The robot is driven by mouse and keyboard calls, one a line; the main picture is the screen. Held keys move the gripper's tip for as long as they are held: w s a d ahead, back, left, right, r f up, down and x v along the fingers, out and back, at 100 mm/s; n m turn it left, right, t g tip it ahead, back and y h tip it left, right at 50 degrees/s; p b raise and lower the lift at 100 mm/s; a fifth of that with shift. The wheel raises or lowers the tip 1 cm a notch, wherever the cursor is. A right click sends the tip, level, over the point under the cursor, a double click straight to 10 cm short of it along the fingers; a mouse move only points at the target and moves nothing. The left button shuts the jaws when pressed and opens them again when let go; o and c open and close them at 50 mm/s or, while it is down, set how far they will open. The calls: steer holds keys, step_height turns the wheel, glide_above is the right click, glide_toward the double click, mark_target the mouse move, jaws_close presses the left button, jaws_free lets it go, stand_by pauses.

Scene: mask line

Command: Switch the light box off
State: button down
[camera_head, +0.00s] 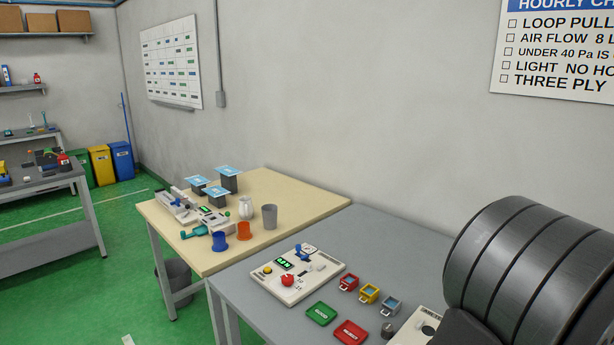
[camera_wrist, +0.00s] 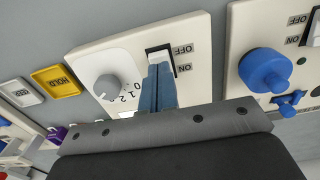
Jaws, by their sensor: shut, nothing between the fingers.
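In the wrist view a white panel (camera_wrist: 119,52) carries a grey dial (camera_wrist: 107,87) marked with numbers and a white rocker switch (camera_wrist: 160,58) labelled OFF and ON. I take this panel to be the light box, though no name shows. My gripper (camera_wrist: 160,68) is shut and empty. Its blue-grey fingertips stand over the rocker, near the ON end, and hide part of it. I cannot tell whether they touch it. A small bright patch shows beside the fingers, below the dial; the rest of the panel there is hidden. The gripper does not show in the head view.
A second panel (camera_wrist: 235,75) with a blue knob (camera_wrist: 262,70) and its own switch stands close on the right. A yellow HOLD tag (camera_wrist: 55,81) lies left. In the head view, red (camera_head: 350,332) and green (camera_head: 321,313) trays lie on the grey table (camera_head: 385,240).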

steer(key=shift+f, duration=0.75)
stand_by(0.3)
steer(key=shift+r, duration=3.5)
steer(key=shift+f, duration=0.1)
step_height(320, 180, down, 7)
steer(key=shift+r, duration=0.1)
steer(key=shift+r, duration=0.1)
